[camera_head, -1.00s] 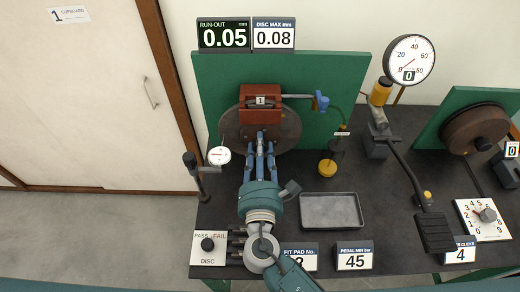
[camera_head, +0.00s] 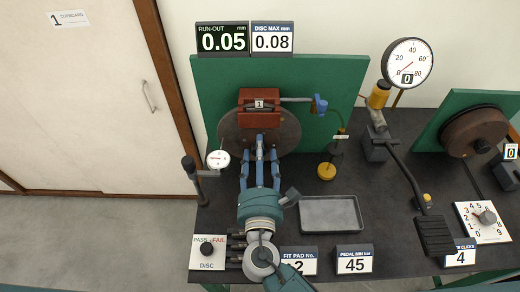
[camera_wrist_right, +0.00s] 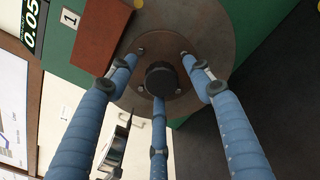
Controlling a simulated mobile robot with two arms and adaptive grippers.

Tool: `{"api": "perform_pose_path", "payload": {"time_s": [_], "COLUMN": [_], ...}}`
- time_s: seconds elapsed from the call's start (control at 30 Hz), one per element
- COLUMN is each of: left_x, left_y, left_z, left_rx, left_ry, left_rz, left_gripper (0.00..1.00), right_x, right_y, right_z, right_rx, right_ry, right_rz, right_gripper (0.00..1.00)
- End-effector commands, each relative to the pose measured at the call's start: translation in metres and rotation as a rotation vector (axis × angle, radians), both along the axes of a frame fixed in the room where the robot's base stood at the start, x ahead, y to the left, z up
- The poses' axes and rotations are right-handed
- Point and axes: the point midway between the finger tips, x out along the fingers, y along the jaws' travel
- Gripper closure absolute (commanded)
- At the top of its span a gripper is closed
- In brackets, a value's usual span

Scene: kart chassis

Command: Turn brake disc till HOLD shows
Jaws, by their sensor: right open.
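The brown brake disc (camera_head: 284,133) stands upright against the green board, with a red caliper (camera_head: 259,104) marked 1 over its top. The disc (camera_wrist_right: 214,40) and its dark hub (camera_wrist_right: 161,78) fill the middle of the right wrist view. My right gripper (camera_head: 260,158) is in front of the disc's lower middle. Its blue fingers (camera_wrist_right: 160,72) are open and spread around the hub; I cannot tell whether they touch the disc. The run-out display (camera_head: 222,38) reads 0.05, beside a disc max card (camera_head: 272,38) reading 0.08. No HOLD is seen. My left gripper is not in view.
A dial gauge (camera_head: 218,159) stands left of the disc. A pedal (camera_head: 435,235) and pressure gauge (camera_head: 408,63) stand farther right. A PASS/FAIL knob (camera_head: 207,248) is at front left.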

Motion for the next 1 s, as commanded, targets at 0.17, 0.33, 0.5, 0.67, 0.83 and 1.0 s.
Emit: {"api": "perform_pose_path", "payload": {"time_s": [0.17,0.33,0.5,0.67,0.83,1.0], "left_x": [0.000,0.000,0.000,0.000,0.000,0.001], "left_y": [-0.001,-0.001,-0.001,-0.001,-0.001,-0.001], "left_z": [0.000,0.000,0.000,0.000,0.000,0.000], "left_rx": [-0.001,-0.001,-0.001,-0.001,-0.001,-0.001], "left_ry": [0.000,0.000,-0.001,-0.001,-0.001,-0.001], "left_rz": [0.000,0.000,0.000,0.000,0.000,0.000], "left_gripper": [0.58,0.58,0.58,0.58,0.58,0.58], "right_x": [-0.036,-0.072,-0.098,-0.109,-0.110,-0.110], "right_y": [0.000,0.000,0.000,-0.001,-0.001,-0.001], "right_z": [-0.002,-0.001,0.000,0.001,0.001,0.001], "right_rx": [0.000,0.000,0.001,0.002,0.002,0.001], "right_ry": [0.005,0.002,0.000,-0.002,-0.003,-0.002], "right_rz": [0.002,0.001,0.000,-0.001,-0.001,-0.002], "right_gripper": [0.49,0.49,0.49,0.49,0.49,0.49]}}
